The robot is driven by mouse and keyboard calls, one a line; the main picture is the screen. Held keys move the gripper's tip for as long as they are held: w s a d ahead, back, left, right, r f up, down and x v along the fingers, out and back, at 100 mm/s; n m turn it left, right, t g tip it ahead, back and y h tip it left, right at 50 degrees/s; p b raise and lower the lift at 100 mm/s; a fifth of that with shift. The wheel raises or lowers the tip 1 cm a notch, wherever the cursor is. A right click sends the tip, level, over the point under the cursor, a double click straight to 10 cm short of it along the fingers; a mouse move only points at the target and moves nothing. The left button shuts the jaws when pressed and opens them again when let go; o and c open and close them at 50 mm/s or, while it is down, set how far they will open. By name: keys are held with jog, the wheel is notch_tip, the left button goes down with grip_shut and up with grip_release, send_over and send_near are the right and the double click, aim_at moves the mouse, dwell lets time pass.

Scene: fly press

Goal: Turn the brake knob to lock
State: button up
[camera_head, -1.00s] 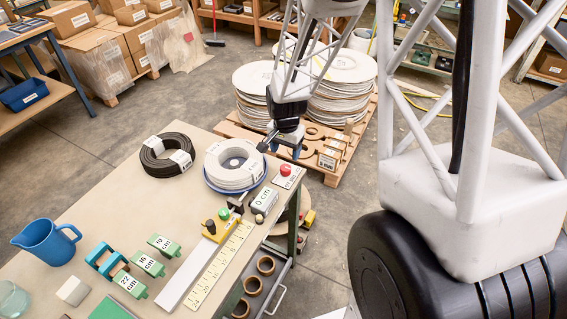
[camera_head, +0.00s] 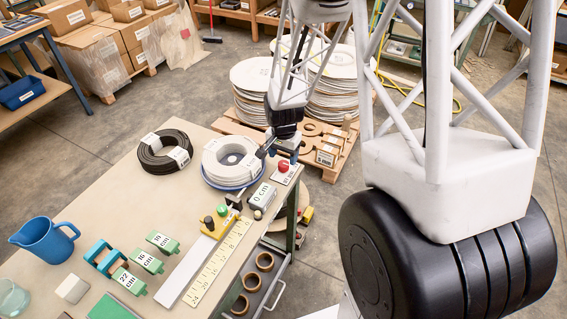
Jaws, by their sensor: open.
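A yellow block (camera_head: 219,224) sits on the bench at the upper end of a pale ruler strip. A black knob (camera_head: 208,222) and a green knob (camera_head: 222,210) are on or beside it. Which of them is the brake knob, and its marking, I cannot tell. My gripper (camera_head: 278,153) is open, above the bench's far right corner, up and right of the yellow block and apart from both knobs. It hangs close to the white cable coil and the red button (camera_head: 283,166). Nothing shows between its fingers, though the gap is small and partly hidden.
A white cable coil (camera_head: 229,155) and a black coil (camera_head: 165,151) lie on the bench. A "0 cm" block (camera_head: 262,196) stands right of the yellow block. Green gauge blocks (camera_head: 148,261) and a blue jug (camera_head: 44,240) are at lower left. Open bench (camera_head: 112,205) lies between.

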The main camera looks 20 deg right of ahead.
aim_at(283, 163)
jog(key=shift+f, duration=2.05)
jog(key=c, duration=0.9)
jog(key=shift+n, duration=0.5)
jog(key=n, duration=0.3)
jog(key=shift+r, duration=0.1)
jog(key=shift+n, duration=2.5)
